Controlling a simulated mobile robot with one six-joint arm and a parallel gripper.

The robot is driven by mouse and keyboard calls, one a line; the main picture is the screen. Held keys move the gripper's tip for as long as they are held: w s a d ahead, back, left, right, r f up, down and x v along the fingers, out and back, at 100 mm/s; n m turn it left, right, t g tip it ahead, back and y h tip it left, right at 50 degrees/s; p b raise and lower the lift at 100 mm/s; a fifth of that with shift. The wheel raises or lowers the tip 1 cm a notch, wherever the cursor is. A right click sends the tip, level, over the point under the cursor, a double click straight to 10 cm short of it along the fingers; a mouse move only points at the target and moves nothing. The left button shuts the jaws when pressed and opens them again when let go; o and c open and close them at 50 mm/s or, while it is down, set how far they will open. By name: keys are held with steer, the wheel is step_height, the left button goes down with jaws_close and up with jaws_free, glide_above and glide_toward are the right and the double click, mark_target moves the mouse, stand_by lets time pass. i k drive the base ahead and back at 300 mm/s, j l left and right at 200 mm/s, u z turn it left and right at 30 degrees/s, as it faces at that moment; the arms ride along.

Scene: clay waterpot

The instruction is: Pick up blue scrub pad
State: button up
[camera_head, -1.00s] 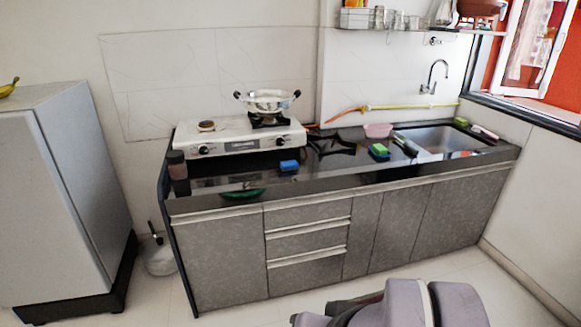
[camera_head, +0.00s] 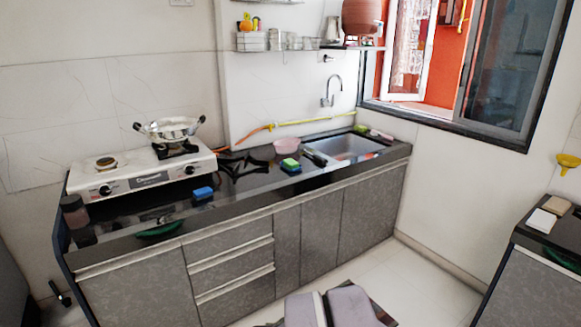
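A green pad (camera_head: 290,163) lies farther right on the counter, near the sink, with a darker lower layer that may be blue. My gripper is not visible. Only grey-mauve parts of my arm show at the bottom of the view, on the near side of the counter and well apart from the blue pad.
A white stove (camera_head: 141,169) carries a steel pan (camera_head: 170,129). A pink bowl (camera_head: 287,145) stands by the sink (camera_head: 345,147). A dark jar (camera_head: 74,211) stands at the left end. Another counter (camera_head: 535,275) is at the right. Floor is open in front of the cabinets.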

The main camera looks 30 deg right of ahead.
mark_target(200, 194)
steer(key=i+l+u, duration=0.1)
steer(key=i, duration=0.45)
steer(key=i+l+u, duration=0.1)
steer(key=i, duration=0.45)
steer(key=i+l, duration=0.2)
steer(key=i, duration=0.3)
steer(key=i+l+u, duration=0.15)
steer(key=i, duration=0.4)
steer(key=i+l+u, duration=0.1)
steer(key=i+l, duration=0.2)
steer(key=i, duration=0.25)
